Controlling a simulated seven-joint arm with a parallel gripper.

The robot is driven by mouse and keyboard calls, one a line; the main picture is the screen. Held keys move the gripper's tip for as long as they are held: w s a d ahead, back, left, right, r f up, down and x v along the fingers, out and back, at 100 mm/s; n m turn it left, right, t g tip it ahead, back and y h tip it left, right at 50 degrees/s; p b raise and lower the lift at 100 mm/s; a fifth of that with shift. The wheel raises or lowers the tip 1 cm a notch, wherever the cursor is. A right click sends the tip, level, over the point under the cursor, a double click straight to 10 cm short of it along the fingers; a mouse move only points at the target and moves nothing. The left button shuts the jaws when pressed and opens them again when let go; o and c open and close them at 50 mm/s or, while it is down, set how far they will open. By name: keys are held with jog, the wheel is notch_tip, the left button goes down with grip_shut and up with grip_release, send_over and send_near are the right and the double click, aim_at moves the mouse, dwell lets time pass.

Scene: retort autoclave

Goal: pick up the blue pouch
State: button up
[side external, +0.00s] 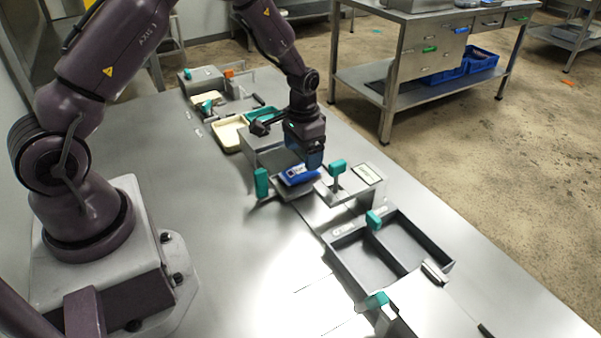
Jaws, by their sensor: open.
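The blue pouch (298,176) lies on a small grey metal fixture near the middle of the table, with a pale label on its top. My gripper (311,163) hangs just above the pouch, pointing down, with its fingers close to the far side of it. The jaws are open. Whether the fingers touch the pouch cannot be told from this view, and part of the gripper's fingertips is hard to make out.
A teal-handled lever (262,184) stands left of the pouch; another teal handle (338,167) stands right. A grey two-compartment tray (445,261) sits at right front. Cream trays (228,136) and a teal tray (262,114) lie behind. The table's left middle is clear.

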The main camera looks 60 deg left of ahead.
aim_at(303, 168)
notch_tip(303, 168, down, 5)
jog(key=c, duration=1)
jog(key=shift+r, duration=0.1)
